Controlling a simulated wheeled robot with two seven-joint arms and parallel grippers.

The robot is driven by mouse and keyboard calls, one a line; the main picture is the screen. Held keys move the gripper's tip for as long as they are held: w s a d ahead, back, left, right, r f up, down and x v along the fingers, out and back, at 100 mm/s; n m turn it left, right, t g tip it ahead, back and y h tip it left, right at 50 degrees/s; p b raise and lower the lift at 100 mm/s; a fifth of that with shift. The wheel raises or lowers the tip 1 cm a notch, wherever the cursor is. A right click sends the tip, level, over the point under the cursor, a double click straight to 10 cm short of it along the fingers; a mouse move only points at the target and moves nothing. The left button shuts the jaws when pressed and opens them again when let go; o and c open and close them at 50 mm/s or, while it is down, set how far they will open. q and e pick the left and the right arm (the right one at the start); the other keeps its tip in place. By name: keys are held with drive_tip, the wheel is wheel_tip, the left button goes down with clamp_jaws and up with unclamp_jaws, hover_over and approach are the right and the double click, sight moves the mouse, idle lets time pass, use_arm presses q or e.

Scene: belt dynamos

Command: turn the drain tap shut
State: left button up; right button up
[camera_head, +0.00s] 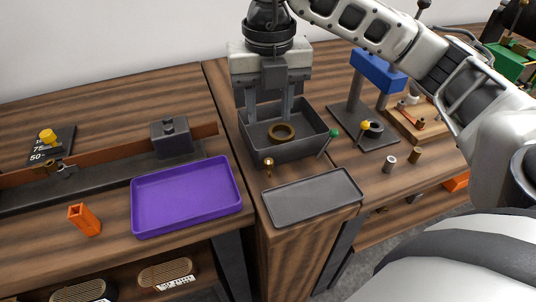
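A dark grey basin (283,151) stands on the middle bench with a brass ring (281,132) inside it. A small brass tap-like fitting (268,164) sits at the basin's front left; I take it for the drain tap. Whether it is open or shut is too small to tell. A green-tipped lever (332,136) stands at the basin's front right corner. My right gripper (275,102) points down over the back of the basin, its two fingers apart and nothing seen between them. It is behind the fitting, clear of it. My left gripper is not in view.
A flat grey tray (312,197) lies in front of the basin, and a purple tray (187,196) to its left. A blue-topped stand (378,70) and a yellow-tipped lever (365,126) are at right.

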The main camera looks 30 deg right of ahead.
sight(269, 160)
wheel_tip(269, 160, down, 11)
drive_tip(key=shift+f+p, duration=0.1)
drive_tip(key=shift+p, duration=0.3)
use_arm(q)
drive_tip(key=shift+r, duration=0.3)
use_arm(e)
drive_tip(key=shift+f, duration=0.1)
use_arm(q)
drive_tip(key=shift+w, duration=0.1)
